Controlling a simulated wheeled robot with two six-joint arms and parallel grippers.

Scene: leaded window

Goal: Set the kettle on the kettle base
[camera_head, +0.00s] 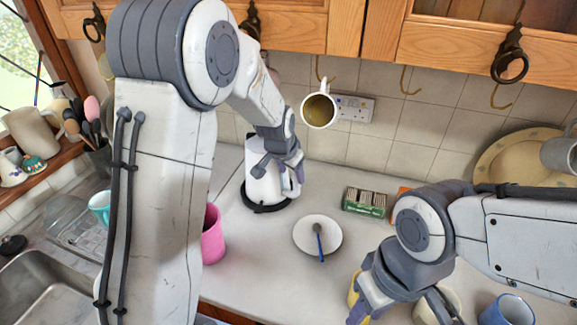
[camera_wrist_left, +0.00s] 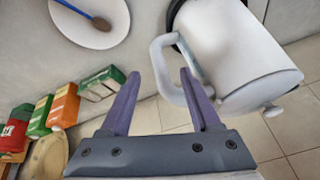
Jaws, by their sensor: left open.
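The white kettle (camera_head: 262,182) stands upright on the counter at the back, under my left gripper. The black kettle base (camera_head: 266,208) shows as a dark ring at its foot; I cannot tell whether the kettle is fully seated on it. In the left wrist view the kettle (camera_wrist_left: 240,50) has its white handle (camera_wrist_left: 160,62) at the open fingers of my left gripper (camera_wrist_left: 160,78), with part of the handle between them. In the head view this gripper (camera_head: 283,165) partly hides the kettle. My right gripper (camera_head: 402,308) appears open, low at the right near several mugs.
A white plate (camera_head: 302,233) with a blue-handled spoon lies right of the kettle. A pink cup (camera_head: 212,240) stands to the left, a green box (camera_head: 365,201) to the right. A mug (camera_head: 319,109) hangs at the wall. The sink (camera_head: 40,290) is at left.

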